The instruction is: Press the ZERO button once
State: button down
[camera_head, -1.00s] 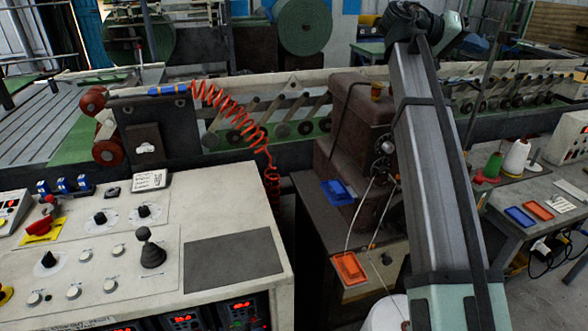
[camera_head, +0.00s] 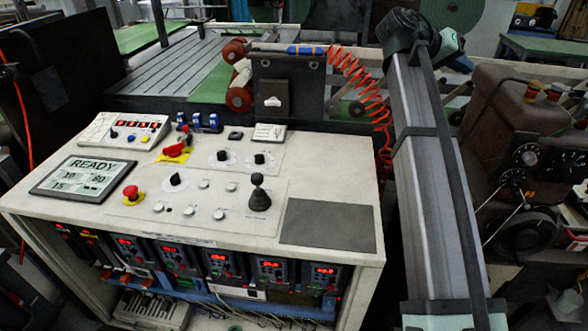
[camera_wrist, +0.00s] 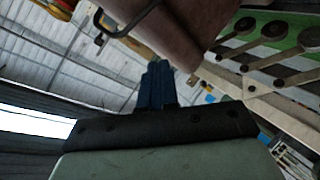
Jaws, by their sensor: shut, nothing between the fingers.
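No label reading ZERO is legible in either view. The console (camera_head: 335,183) carries several small white push buttons (camera_head: 204,184), a red mushroom button (camera_head: 131,195) and a black joystick (camera_head: 259,195). At its back left is a white box (camera_head: 96,134) with red digits and small blue, red and yellow buttons (camera_head: 145,139). My gripper shows in the wrist view as blue fingers (camera_wrist: 155,74), shut together and empty, away from any button. In the head view my arm stands right of the console, and the fingers are not visible there.
A READY screen (camera_head: 84,179) lies on the console's left. A red key-like switch (camera_head: 176,148) on a yellow plate and black knobs stand behind the white buttons. A coiled red hose (camera_head: 362,85) hangs behind. Brown machinery (camera_head: 500,105) stands right of my arm.

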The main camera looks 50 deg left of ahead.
jog(key=s+a+f+n+y, duration=0.3)
jog(key=s+a+f, duration=0.2)
jog(key=s+a, duration=0.7)
jog(key=n+g+y, duration=0.4)
jog(key=n+y, duration=0.3)
send_over(200, 185)
notch_tip(200, 185, down, 14)
jog(key=shift+d, duration=0.1)
jog(key=shift+f, duration=4.35)
jog(key=shift+f, duration=0.15)
jog(key=shift+f, duration=0.3)
